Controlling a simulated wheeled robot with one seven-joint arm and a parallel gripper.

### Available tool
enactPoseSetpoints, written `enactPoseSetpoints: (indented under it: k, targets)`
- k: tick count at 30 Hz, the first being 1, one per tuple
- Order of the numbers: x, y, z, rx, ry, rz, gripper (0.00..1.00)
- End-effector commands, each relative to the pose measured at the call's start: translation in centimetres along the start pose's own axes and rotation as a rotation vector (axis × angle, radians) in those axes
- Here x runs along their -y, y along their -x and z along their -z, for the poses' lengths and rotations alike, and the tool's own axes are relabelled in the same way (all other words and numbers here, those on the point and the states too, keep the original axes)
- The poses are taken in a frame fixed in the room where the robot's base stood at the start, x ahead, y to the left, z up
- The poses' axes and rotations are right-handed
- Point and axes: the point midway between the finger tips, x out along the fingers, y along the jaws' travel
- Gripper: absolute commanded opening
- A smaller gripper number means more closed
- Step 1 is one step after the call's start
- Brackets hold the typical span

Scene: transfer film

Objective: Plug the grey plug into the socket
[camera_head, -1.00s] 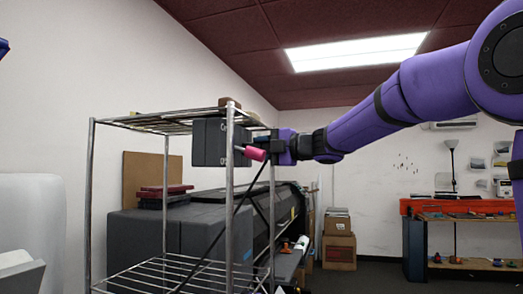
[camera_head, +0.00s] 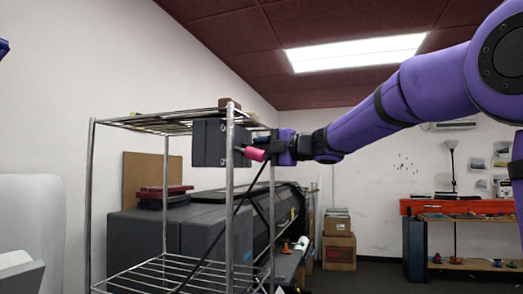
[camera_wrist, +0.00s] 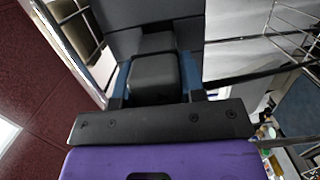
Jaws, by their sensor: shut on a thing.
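A dark grey plug (camera_wrist: 155,78) sits between the fingers of my gripper (camera_wrist: 157,92) in the wrist view, and the gripper is shut on it. A narrower dark part (camera_wrist: 157,43) lies just ahead of the plug, against the dark grey face of a box (camera_wrist: 120,15). I take this box for the socket's housing; it also shows in the head view (camera_head: 208,142) on the wire rack. My gripper (camera_head: 270,146) is at the box's right side. The socket opening is hidden, and I cannot tell whether the plug is inside it.
A pink plug-like piece (camera_head: 254,153) with a black cable (camera_head: 240,205) hanging down is in front of my gripper. The metal rack (camera_head: 230,200) has upright posts close to the gripper. A large dark machine (camera_head: 170,235) stands behind. Cardboard boxes (camera_head: 338,250) stand farther back.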

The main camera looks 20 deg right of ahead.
Motion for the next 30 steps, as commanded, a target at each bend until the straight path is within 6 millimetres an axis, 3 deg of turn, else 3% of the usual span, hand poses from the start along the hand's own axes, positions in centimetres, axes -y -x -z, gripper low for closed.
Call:
enactPoseSetpoints:
  k: [12,30]
  targets:
    - [-0.02,-0.68,0.12,-0.001,0.0,0.0,0.13]
    - [-0.01,-0.02,0.0,0.0,0.0,0.0,0.13]
